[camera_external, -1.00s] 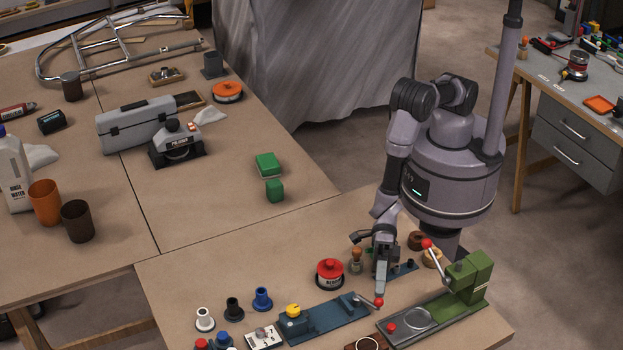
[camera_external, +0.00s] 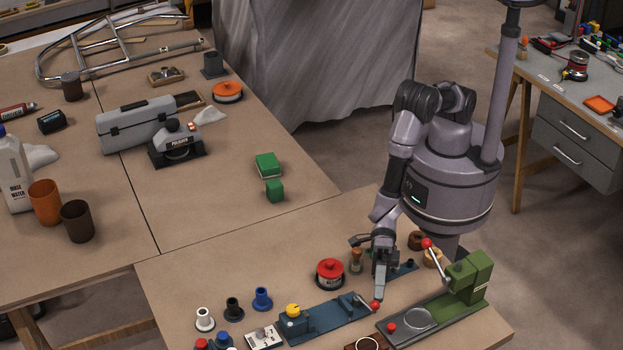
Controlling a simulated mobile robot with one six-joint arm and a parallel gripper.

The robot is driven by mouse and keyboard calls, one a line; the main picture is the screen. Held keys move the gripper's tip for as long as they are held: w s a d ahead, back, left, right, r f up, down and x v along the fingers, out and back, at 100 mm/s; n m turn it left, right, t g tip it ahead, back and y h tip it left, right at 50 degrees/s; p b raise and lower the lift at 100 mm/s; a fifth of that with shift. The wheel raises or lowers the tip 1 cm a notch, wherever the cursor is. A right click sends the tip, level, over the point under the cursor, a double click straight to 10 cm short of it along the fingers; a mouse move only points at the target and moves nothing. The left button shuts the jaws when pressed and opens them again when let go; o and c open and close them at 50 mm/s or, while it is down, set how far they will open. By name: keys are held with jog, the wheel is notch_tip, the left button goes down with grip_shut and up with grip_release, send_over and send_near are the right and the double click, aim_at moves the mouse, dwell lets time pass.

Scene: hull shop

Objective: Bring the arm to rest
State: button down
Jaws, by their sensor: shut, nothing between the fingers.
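My arm reaches down from its grey-purple body over the near table (camera_external: 205,263). My gripper (camera_external: 379,296) points down and is shut, with nothing seen in it. Its tip is right by the red ball (camera_external: 376,306) on the end of a lever of the blue fixture (camera_external: 330,318); I cannot tell whether they touch. The green press (camera_external: 470,278) with its red-knobbed lever (camera_external: 428,244) stands just to the right of my gripper.
A red tin (camera_external: 330,273) and a wooden-handled stamp (camera_external: 356,261) stand close to the left of my gripper. White, black and blue pegs (camera_external: 262,298) stand further left. Green blocks (camera_external: 268,165) lie on the far table. The table between them is clear.

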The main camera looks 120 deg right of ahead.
jog(key=v, duration=0.8)
jog(key=shift+r, duration=0.1)
jog(key=w+d+r+m+t+h, duration=0.1)
jog(key=w+d+r+m+h, duration=0.1)
jog(key=d+r+m+h, duration=0.6)
jog(key=w+d+r+m+t+h, duration=0.1)
jog(key=w+d+r+m+t, duration=0.1)
jog(key=d+r+m, duration=0.7)
jog(key=s+d+r+m+g+h, duration=0.1)
jog(key=s+d+m+g+h, duration=0.1)
jog(key=s+d+m, duration=0.65)
jog(key=s+d+r+m+g+h, duration=0.1)
jog(key=s+d+r+m+g, duration=0.3)
jog(key=s, duration=0.7)
jog(key=s+f+m+y, duration=0.1)
jog(key=s+m, duration=0.3)
jog(key=s, duration=0.5)
jog(key=shift+s+a+f, duration=0.2)
jog(key=shift+s+f, duration=0.1)
jog(key=shift+f, duration=0.55)
